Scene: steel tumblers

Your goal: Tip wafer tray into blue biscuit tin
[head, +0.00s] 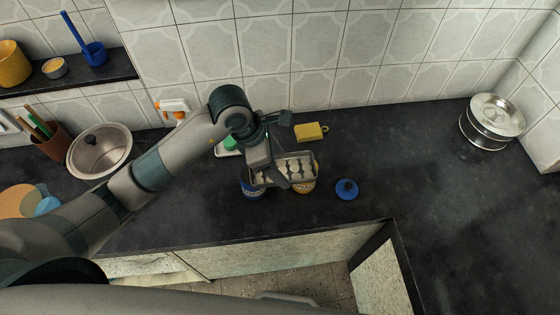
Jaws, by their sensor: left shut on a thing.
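The wafer tray (304,163) is a shallow, pale, rectangular tray with several light wafers in it. My left gripper (275,180) is shut on it, and the tray appears about level above the counter. The blue biscuit tin (248,190) is below and left of the tray, mostly hidden by the gripper and the tray. A round blue lid (346,189) with a knob lies on the counter to the right of the tray. My right gripper is not in view.
An orange-and-white container (304,188) stands partly under the tray's right part. A yellow sponge (309,131) lies behind. A green item (230,144) is behind the arm.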

